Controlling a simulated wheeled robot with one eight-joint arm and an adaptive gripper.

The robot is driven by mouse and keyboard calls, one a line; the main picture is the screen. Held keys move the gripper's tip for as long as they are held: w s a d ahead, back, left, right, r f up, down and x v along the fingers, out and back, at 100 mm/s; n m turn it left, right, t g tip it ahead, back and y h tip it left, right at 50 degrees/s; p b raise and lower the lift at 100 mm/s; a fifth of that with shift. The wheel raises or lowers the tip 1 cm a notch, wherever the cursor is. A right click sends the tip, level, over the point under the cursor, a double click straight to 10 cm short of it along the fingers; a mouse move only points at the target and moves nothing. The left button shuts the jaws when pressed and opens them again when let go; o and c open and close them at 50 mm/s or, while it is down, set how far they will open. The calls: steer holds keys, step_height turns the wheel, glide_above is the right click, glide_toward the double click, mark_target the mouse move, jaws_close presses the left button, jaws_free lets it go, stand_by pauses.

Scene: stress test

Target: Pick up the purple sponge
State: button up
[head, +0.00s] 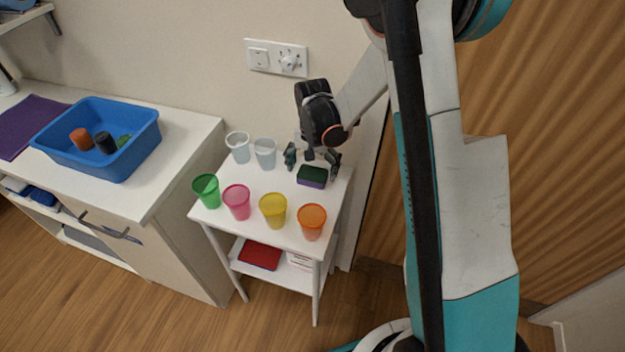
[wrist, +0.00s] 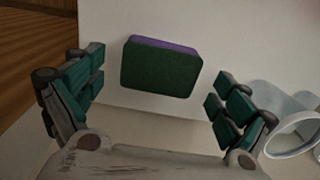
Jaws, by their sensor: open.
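The purple sponge (head: 312,182) has a dark green top layer and purple sides. It lies on the small white table (head: 283,228) near its right edge. In the wrist view the sponge (wrist: 160,68) shows mostly its dark green face, with a purple strip along its upper edge. My gripper (head: 314,158) is above the table beside the sponge, on its far side. In the wrist view my gripper (wrist: 157,95) is open, with one finger to each side and the sponge ahead between them. The fingers do not appear to touch it.
Two clear cups (head: 265,153) (head: 238,147) stand behind, left of my gripper. Green (head: 206,190), pink (head: 237,202), yellow (head: 273,210) and orange (head: 311,221) cups line the front. A clear cup (wrist: 293,134) shows close to the right finger. A wall stands behind.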

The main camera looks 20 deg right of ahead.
mark_target(313, 173)
step_height(313, 173, down, 2)
steer(key=shift+f, duration=0.15)
steer(key=c, duration=0.7)
steer(key=shift+c, duration=0.2)
steer(key=shift+c, duration=0.2)
step_height(313, 173, up, 20)
steer(key=p, duration=0.6)
steer(key=shift+o, duration=0.2)
